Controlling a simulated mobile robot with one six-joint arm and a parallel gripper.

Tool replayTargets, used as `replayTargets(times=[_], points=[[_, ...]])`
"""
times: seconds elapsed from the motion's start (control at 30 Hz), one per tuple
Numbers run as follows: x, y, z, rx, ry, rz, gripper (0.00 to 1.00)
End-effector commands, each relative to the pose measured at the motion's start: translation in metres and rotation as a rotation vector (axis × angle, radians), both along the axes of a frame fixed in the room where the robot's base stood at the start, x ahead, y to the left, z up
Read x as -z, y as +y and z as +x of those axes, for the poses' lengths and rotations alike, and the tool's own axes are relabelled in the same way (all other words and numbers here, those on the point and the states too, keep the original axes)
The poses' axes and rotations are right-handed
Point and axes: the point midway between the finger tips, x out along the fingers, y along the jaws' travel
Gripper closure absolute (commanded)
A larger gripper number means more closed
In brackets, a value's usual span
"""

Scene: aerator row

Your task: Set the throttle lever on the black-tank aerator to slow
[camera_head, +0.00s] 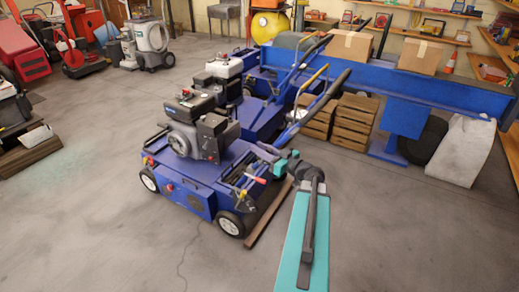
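The black-tank aerator (180,185) is the nearest blue machine, left of centre, with a black-topped engine (197,130) on its deck. Small levers with red and yellow parts (243,192) show at its right end, but I cannot tell which is the throttle lever or how it is set. My teal and dark arm reaches up from the bottom. My gripper (272,165) is at the machine's right end, close to these levers and the handle bars. Its fingers are small and partly lost against the machine. I cannot tell whether they touch anything.
A second blue aerator with a white tank (223,66) stands close behind. A blue beam (400,82) carries cardboard boxes (350,46), with wooden crates (350,122) below. A plank (268,217) lies beside the near machine. The concrete floor (90,220) in front and left is clear.

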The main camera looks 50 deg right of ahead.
Motion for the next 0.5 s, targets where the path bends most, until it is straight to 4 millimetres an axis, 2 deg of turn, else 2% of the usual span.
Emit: replayTargets(times=[0.3, 0.43, 0.5], points=[[-0.0001, 0.0, 0.0016, 0.001, 0.0, 0.0, 0.77], [0.0, 0.0001, 0.0015, 0.001, 0.0, 0.0, 0.97], [0.0, 0.0001, 0.0015, 0.001, 0.0, 0.0, 1.0]])
